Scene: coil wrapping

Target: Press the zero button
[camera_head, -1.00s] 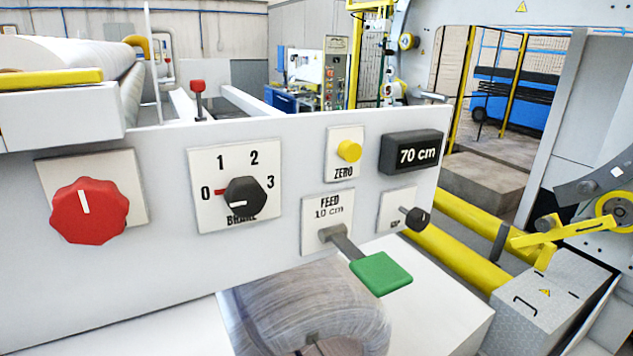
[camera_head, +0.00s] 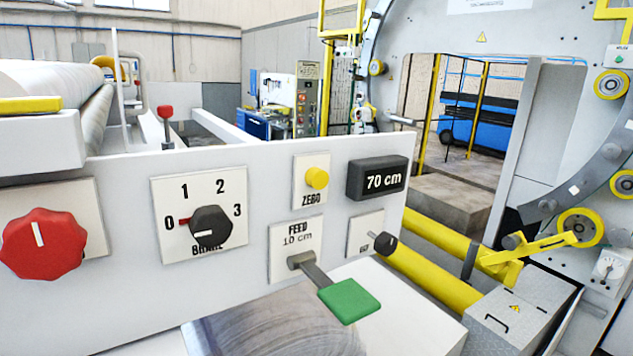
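The yellow zero button (camera_head: 317,178) sits on a small white plate labelled ZERO (camera_head: 310,200), on the pale panel (camera_head: 120,292). It stands out from its plate. To its right a black display (camera_head: 378,178) reads 70 cm. Below it is the FEED 10 cm lever with a green handle (camera_head: 348,301). My gripper does not show in this view, so its place relative to the button cannot be seen.
A black brake knob (camera_head: 211,226) points toward 0, and a big red knob (camera_head: 43,244) is at the left. A small black knob (camera_head: 385,243) projects below the display. Yellow rails (camera_head: 432,275) and a large grey ring machine stand to the right.

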